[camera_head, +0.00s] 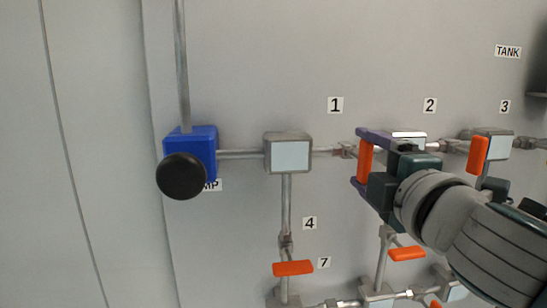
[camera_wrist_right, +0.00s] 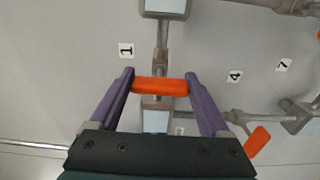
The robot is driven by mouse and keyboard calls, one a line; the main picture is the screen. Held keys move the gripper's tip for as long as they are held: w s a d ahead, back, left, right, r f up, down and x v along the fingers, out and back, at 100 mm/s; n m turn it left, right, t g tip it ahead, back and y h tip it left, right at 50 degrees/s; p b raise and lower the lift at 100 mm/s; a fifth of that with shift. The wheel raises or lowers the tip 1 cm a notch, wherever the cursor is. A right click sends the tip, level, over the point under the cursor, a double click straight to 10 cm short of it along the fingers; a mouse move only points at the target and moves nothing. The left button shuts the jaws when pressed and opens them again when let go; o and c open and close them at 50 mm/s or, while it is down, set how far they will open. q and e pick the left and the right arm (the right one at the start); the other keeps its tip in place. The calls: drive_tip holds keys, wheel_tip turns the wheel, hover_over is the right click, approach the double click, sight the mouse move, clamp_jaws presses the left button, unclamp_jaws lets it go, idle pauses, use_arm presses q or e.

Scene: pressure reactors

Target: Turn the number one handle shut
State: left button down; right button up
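The number one handle (camera_head: 365,160) is an orange bar on the horizontal pipe, below and right of the label "1" (camera_head: 335,105). It stands upright in the head view, crosswise to its pipe. My right gripper (camera_head: 364,160) is open wide, its purple fingers at the bar's two ends. In the right wrist view the handle (camera_wrist_right: 160,86) spans the space between the fingertips of that gripper (camera_wrist_right: 160,82). Whether the fingers press on the ends cannot be told. The valve body behind the bar is partly hidden. My left gripper is not in view.
A grey box (camera_head: 288,153) and a blue pump box (camera_head: 205,143) with a black knob (camera_head: 181,176) stand to the left. Handle three (camera_head: 478,154) is upright at the right. Handle seven (camera_head: 293,268) and another orange handle (camera_head: 407,253) lie below. The left wall is bare.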

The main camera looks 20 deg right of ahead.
drive_tip(key=shift+o, duration=1.4)
drive_tip(key=b+v, duration=0.2)
drive_tip(key=v, duration=0.8)
drive_tip(key=shift+d, duration=0.1)
